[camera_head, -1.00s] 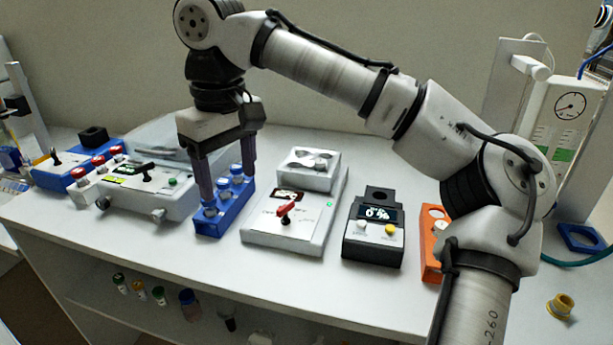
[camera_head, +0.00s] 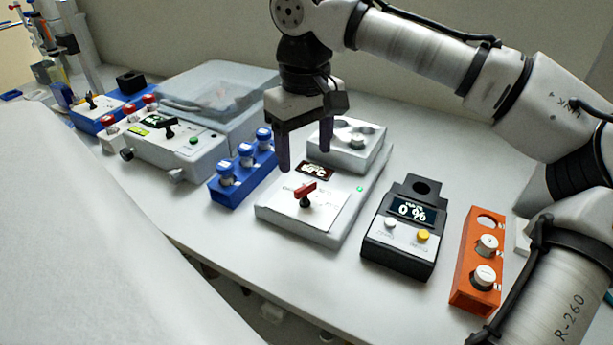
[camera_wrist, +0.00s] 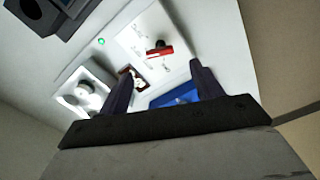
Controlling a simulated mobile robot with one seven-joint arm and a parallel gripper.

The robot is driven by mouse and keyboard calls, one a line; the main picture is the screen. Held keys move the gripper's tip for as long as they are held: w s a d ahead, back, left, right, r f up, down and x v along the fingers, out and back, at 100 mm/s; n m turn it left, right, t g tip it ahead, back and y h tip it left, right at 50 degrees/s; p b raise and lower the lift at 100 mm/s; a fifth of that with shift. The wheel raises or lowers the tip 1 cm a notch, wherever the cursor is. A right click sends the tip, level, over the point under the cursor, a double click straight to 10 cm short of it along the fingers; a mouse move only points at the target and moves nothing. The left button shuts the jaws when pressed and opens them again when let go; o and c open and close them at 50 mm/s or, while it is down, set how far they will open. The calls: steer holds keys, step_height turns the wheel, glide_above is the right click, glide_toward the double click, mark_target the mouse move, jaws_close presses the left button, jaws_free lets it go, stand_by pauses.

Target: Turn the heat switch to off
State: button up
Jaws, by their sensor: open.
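The heat switch is a red lever (camera_head: 305,194) on a dark knob, on the sloped white front panel of a heater block (camera_head: 285,222). The lever points toward the upper right in the head view. The markings beside it are too small to read. In the wrist view the red switch (camera_wrist: 159,51) lies just beyond the fingertips. My gripper (camera_head: 304,168) is open and empty, with its fingers pointing down above the heater. It appears a little behind the switch, apart from it. The heater's display (camera_head: 314,171) shows lit digits, partly blurred; a green light (camera_head: 360,189) glows beside the panel.
A blue vial rack (camera_head: 232,190) stands close left of the heater. A black device (camera_head: 408,255) reading "0 %" and an orange rack (camera_head: 462,287) stand to the right. A white device (camera_head: 190,160) with a clear lid is farther left. The bench front is clear.

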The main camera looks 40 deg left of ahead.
mark_target(305, 186)
step_height(305, 186, down, 7)
steer(key=shift+f, duration=0.1)
stand_by(0.3)
steer(key=c, duration=1)
steer(key=shift+p, duration=0.45)
steer(key=n+p, duration=0.2)
steer(key=p, duration=0.1)
steer(key=shift+r+n, duration=0.25)
steer(key=shift+n, duration=0.15)
steer(key=n+p, duration=0.2)
steer(key=n, duration=0.1)
steer(key=shift+p, duration=0.3)
steer(key=shift+a+f+n+p, duration=0.15)
steer(key=shift+n+p, duration=0.5)
steer(key=shift+n, duration=0.75)
